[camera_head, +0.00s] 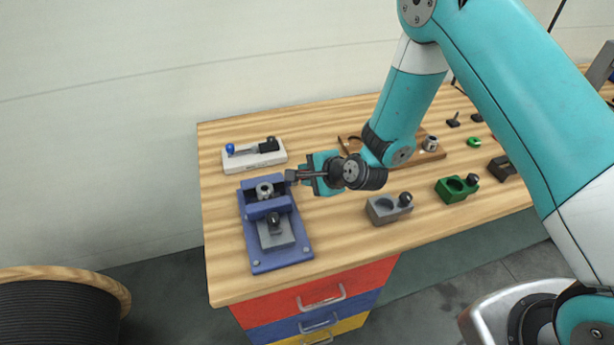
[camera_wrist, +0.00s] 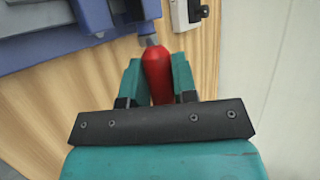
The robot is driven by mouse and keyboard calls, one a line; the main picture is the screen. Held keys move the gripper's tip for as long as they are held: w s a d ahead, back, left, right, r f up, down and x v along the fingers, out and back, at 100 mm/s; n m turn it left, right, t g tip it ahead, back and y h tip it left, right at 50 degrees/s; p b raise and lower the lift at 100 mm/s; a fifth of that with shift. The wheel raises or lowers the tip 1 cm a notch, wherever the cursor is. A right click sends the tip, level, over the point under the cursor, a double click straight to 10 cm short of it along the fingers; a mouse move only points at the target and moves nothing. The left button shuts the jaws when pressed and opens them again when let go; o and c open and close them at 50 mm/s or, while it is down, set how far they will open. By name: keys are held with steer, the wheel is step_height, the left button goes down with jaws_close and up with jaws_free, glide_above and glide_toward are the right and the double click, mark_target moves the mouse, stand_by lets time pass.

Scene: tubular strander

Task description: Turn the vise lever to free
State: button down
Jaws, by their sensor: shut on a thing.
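The blue vise (camera_head: 281,257) stands at the left end of the wooden bench, and its blue body also shows at the top left of the wrist view (camera_wrist: 50,50). A red lever handle (camera_wrist: 157,74) sits between the fingers of my gripper (camera_wrist: 158,80), with a short grey end reaching toward the vise. My gripper (camera_head: 305,177) is shut on this handle at the vise's right side, near its back. In the head view, the red grip is hidden by my gripper. A grey round part (camera_head: 265,190) sits in the vise near the back.
A white block (camera_head: 240,163) with a blue-knobbed lever and a black part lies behind the vise. A grey fixture (camera_head: 383,212) and a green fixture (camera_head: 450,190) stand to the right. A wooden tray (camera_head: 431,157) lies behind my wrist. Bare bench lies between vise and grey fixture.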

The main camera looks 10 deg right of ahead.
steer(key=shift+w+r, duration=0.25)
steer(key=c, duration=0.9)
jaws_free()
steer(key=shift+f, duration=0.1)
steer(key=shift+s, duration=0.1)
